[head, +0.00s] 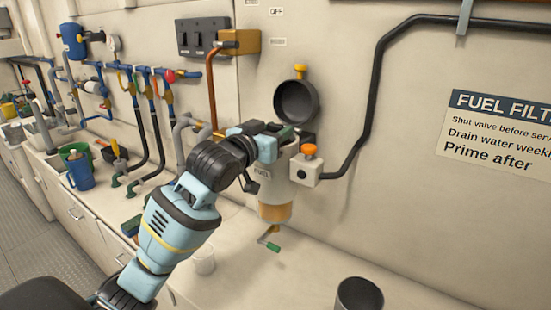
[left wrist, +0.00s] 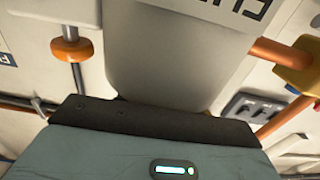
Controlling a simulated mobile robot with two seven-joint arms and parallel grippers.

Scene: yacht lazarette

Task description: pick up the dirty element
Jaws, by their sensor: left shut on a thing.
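The fuel filter housing (head: 275,179), a pale cylinder marked FUEL with an amber bowl below, is fixed to the wall in the head view. Its grey body (left wrist: 178,50) fills the top middle of the left wrist view, with the lettering upside down. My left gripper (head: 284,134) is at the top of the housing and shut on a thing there. The dirty element is not clearly seen; the gripper and the housing hide what is between the fingers. The fingertips do not show in the left wrist view. My right gripper is not in view.
A round black lid (head: 296,102) stands raised behind the housing. An orange-knobbed valve (head: 306,168) is at its right. A dark open cup (head: 359,296) and a white cup (head: 204,260) stand on the counter. The counter (head: 300,272) between them is clear.

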